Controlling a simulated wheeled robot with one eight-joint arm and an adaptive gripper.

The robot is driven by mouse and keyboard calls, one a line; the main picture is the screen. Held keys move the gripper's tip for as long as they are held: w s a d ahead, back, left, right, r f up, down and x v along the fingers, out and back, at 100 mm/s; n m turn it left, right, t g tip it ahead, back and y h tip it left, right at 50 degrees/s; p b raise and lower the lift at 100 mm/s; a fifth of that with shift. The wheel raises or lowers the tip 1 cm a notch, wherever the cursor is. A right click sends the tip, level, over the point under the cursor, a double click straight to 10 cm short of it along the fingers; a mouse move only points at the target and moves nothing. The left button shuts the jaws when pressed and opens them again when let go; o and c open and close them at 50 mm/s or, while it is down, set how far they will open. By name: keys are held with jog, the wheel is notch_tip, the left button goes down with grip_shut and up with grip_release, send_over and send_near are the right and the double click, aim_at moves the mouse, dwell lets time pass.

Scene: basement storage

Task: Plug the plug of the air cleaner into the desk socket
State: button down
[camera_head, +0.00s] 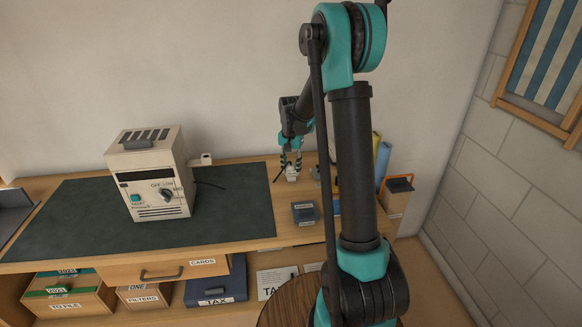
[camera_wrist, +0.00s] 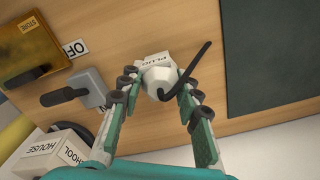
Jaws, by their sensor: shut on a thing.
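The air cleaner (camera_head: 152,172), a cream box with a top grille and a front knob, stands upright on the dark desk mat. In the head view my gripper (camera_head: 291,164) is low over the desk, right of the mat. It is shut on the small white plug (camera_head: 291,177). In the wrist view my gripper (camera_wrist: 157,100) has its two fingers on either side of the plug (camera_wrist: 161,84). A black cord rises from the plug and bends right. A white piece reading "PLUG" (camera_wrist: 153,58) shows just beyond it. I cannot surely pick out the desk socket.
The desk mat (camera_head: 250,215) lies left of my gripper. A small dark labelled box (camera_head: 304,212) is in front. A grey object with a dark handle (camera_wrist: 88,88) and a yellow "STORE" box (camera_wrist: 30,50) are close by. A small white block (camera_head: 206,158) is behind the air cleaner.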

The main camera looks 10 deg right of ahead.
aim_at(291, 165)
jog(key=shift+f, duration=0.15)
jog(key=c, duration=1)
grip_release()
notch_tip(291, 165, up, 12)
